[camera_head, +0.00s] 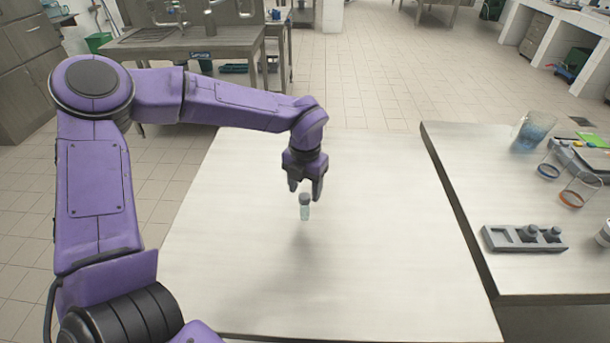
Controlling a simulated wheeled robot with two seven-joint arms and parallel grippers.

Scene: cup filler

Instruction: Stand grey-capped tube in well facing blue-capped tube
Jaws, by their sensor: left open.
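A small tube (305,212) with a grey cap and a pale, clear body is upright over the middle of the light table. My left gripper (305,189) points down just above it, fingers open. I cannot tell whether the fingertips reach beside the cap. A grey rack (525,246) lies on the right-hand table. Two dark-capped items (530,232) sit in its middle and right parts, and its left part looks empty. No blue cap can be made out at this size. My right gripper is out of view.
The light table (390,270) is otherwise clear. That table holds a beaker of blue liquid (533,132), glass vessels with coloured bands (577,195) and a white item (603,233) at the picture's edge.

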